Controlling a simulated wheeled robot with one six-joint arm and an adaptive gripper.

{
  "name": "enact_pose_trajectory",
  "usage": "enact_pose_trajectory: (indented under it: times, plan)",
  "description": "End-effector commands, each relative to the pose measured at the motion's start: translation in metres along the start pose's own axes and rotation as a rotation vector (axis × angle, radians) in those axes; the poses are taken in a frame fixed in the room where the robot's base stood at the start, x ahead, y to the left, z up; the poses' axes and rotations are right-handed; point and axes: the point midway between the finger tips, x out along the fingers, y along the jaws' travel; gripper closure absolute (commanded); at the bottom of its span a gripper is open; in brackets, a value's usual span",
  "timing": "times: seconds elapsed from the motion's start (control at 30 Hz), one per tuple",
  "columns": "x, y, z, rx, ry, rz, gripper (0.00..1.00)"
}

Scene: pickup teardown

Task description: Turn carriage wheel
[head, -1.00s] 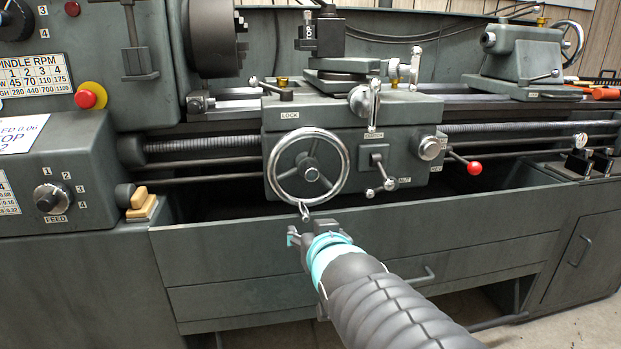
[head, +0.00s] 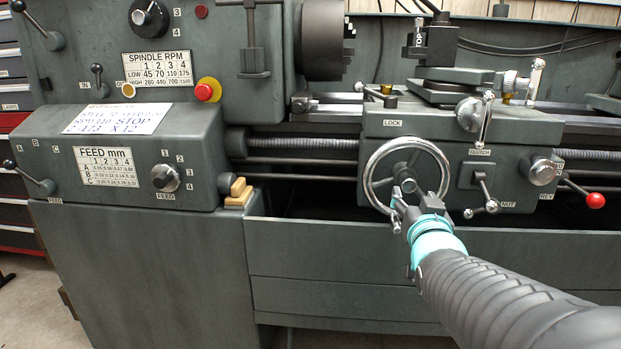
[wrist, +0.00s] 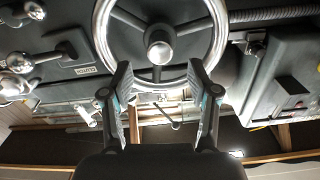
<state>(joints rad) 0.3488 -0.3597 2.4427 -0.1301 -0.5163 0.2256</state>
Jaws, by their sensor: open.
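The carriage wheel (head: 373,160) is a chrome-rimmed handwheel with dark spokes on the front of the carriage. My gripper (head: 412,200) is in front of its lower part and hides some of the rim and hub. In the wrist view the wheel (wrist: 101,40) is at the top, cut off by the picture edge, with its round hub (wrist: 160,50) near the middle. My gripper (wrist: 160,75) is open there, one finger on each side of the hub, with nothing held. I cannot tell whether the fingers touch the wheel. The wheel's small handle is not clearly visible.

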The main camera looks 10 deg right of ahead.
Motion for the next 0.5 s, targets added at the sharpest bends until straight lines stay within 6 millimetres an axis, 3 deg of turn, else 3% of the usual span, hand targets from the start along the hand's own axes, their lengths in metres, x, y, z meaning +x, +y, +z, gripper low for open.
enact_pose_trajectory:
  times: [0.3, 0.5]
  plan:
    - [0.046, 0.0, 0.001, 0.0, -0.002, 0.0, 0.4]
    - [0.066, 0.0, 0.001, 0.0, -0.002, -0.001, 0.4]
